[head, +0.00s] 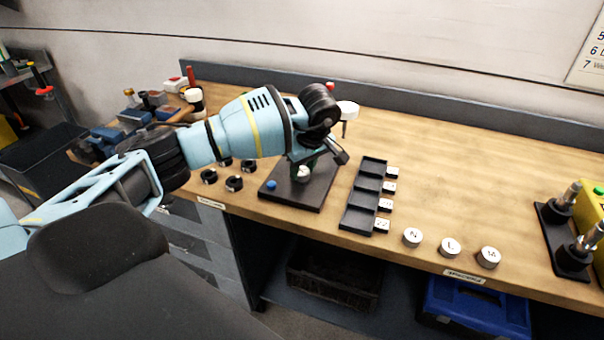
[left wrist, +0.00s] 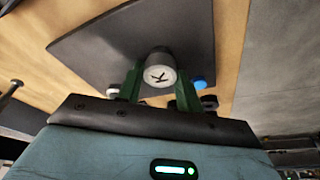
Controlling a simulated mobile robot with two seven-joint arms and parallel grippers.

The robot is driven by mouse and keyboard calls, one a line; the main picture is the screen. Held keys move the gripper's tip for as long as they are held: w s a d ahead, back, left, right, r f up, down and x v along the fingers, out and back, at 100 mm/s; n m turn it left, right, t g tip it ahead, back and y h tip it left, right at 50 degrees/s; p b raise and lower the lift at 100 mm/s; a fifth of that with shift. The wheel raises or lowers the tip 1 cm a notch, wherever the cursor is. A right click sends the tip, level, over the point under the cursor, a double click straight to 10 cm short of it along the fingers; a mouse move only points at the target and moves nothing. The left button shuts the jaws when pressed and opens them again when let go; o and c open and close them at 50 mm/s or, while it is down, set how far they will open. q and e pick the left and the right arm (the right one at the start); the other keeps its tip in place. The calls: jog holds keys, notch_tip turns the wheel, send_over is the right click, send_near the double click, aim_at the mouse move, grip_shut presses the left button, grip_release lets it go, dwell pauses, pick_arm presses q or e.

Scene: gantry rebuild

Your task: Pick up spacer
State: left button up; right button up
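A short round grey piece with a white face marked K, which looks like a spacer (left wrist: 160,70), is on the dark square plate (left wrist: 100,45). In the head view the spacer (head: 303,174) shows partly under my left gripper (head: 304,164), above the plate (head: 300,199). In the left wrist view the green fingers of my left gripper (left wrist: 158,86) stand one on each side of the spacer. The fingers are apart, with a narrow gap seemingly visible beside the spacer. My right gripper is not in view.
Similar lettered round pieces (head: 450,247) stand along the front edge. A black compartment tray (head: 358,219) with labelled tiles lies right of the plate. A blue knob (head: 271,184) sits on the plate's corner. Black rings (head: 233,184) lie left.

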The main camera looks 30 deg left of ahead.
aim_at(301, 172)
pick_arm(q)
jog(key=c, duration=0.3)
jog(key=shift+r, duration=0.15)
jog(key=shift+r, duration=0.6)
jog(key=shift+s+a+r, duration=0.15)
jog(key=shift+s+r, duration=0.05)
jog(key=shift+r, duration=0.85)
jog(key=s+a, duration=0.1)
jog(key=s, duration=0.4)
jog(key=s+a+r, duration=0.1)
jog(key=s+a, duration=0.1)
jog(key=s, duration=0.2)
jog(key=s+a, duration=0.2)
jog(key=s, duration=0.3)
jog(key=shift+s+a+r+b, duration=0.1)
jog(key=shift+s+r+b, duration=0.1)
jog(key=shift+s+b, duration=0.1)
